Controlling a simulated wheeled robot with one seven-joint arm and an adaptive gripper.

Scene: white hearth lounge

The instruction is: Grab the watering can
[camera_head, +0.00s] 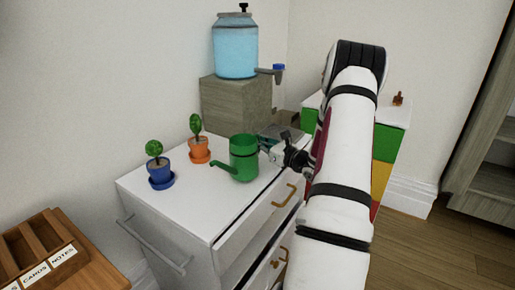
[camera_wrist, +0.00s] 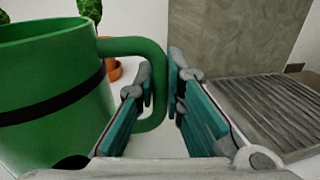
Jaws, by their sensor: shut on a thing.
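The green watering can (camera_head: 243,158) stands upright on the white cabinet top, its spout pointing left toward the front. In the wrist view its body (camera_wrist: 50,100) with a dark band fills the left side. Its looped handle (camera_wrist: 145,46) reaches between my fingers. My gripper (camera_head: 268,150) is at the handle side of the can, to its right. In the wrist view my gripper (camera_wrist: 162,100) has its teal finger pads on either side of the handle, shut on it. The lower part of the handle is partly hidden behind the left finger.
A blue pot with a plant (camera_head: 158,170) and an orange pot with a plant (camera_head: 199,148) stand left of the can. A water dispenser (camera_head: 236,48) sits on a grey-brown block (camera_head: 236,104) behind. A slatted drip tray (camera_wrist: 255,105) lies right of my gripper.

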